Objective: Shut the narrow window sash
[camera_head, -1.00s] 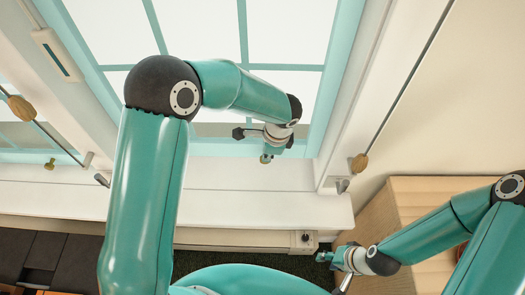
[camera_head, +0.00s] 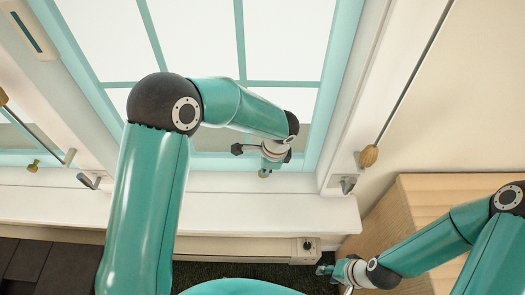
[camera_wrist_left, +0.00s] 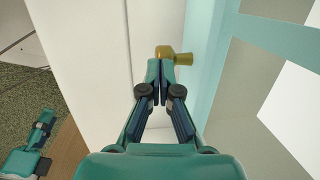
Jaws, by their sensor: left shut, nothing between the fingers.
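The teal-framed window sash (camera_head: 312,120) with pale panes fills the upper middle of the head view. A small brass knob (camera_head: 264,173) shows at its lower rail. In the left wrist view the knob (camera_wrist_left: 180,58) is just past the fingertips, against the teal frame. My left gripper (camera_head: 270,163) is in front of the lower rail; in the wrist view its fingers (camera_wrist_left: 160,84) are together and empty. I cannot tell whether they touch the knob. My right gripper (camera_head: 325,272) is low in the head view, away from the window, its fingers too small to read.
A white sill (camera_head: 250,210) runs below the window. A second teal window with its brass knob (camera_head: 33,165) is at the left. A cord with a wooden pull (camera_head: 369,155) hangs at the right. A light wooden cabinet (camera_head: 430,205) stands near my right arm.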

